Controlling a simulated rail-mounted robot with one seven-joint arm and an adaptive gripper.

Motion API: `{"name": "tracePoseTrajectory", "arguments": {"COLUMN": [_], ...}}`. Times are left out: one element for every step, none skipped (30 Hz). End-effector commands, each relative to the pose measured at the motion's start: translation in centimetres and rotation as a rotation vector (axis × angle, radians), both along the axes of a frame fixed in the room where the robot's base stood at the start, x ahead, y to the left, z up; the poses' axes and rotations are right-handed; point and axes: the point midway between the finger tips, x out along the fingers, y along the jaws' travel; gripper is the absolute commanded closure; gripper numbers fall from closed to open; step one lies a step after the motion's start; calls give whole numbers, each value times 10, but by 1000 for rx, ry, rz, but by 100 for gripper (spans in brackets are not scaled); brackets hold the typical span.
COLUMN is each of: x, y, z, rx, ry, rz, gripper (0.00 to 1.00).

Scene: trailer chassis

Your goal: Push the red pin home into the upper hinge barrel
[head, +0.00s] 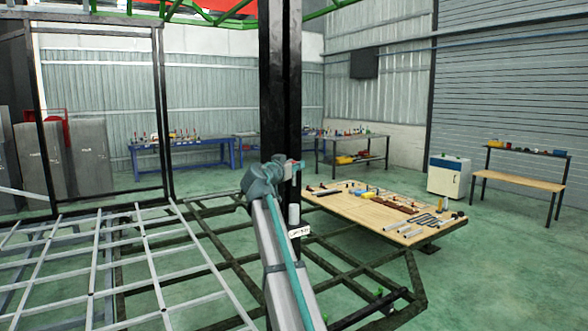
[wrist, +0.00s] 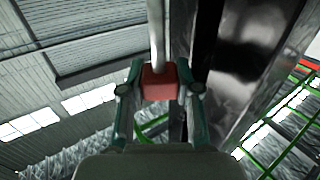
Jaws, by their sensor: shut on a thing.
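The red pin's red head (wrist: 160,82) sits between the two fingers of my gripper (wrist: 160,90) in the wrist view. A pale metal rod (wrist: 156,30) runs from the red head up to the top edge of that view. The upper hinge barrel cannot be made out clearly. I cannot tell how far the pin sits in it.
The dark post (head: 280,80) stands close beside my gripper. A pale cylinder (head: 294,215) and a white label (head: 299,232) are below it. A wooden-topped table (head: 345,204) with parts stands to the right. Chassis bars (head: 130,265) spread at the lower left.

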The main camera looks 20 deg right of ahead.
Motion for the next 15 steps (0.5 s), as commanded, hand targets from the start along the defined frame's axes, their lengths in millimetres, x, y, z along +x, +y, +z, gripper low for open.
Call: {"name": "tracePoseTrajectory", "arguments": {"x": [0, 0, 0, 0, 0, 0, 0, 0, 0, 0, 0, 0, 0, 0, 0], "y": [0, 0, 0, 0, 0, 0, 0, 0, 0, 0, 0, 0, 0, 0, 0], "z": [-9, -12, -15, -18, -21, -25, -27, -30, -34, -36, -39, -42, -45, -47, -49], "rx": [1, 0, 0, 0, 0, 0, 0, 0, 0, 0, 0, 1, 1, 1, 1], "ry": [1, 0, 0, 0, 0, 0, 0, 0, 0, 0, 0, -1, -1, -1, -1], "rz": [0, 0, 0, 0, 0, 0, 0, 0, 0, 0, 0, 0, 0, 0, 0], "gripper": [100, 100, 100, 100, 100, 100, 100, 100, 100, 100, 100, 100, 100, 100, 100]}}
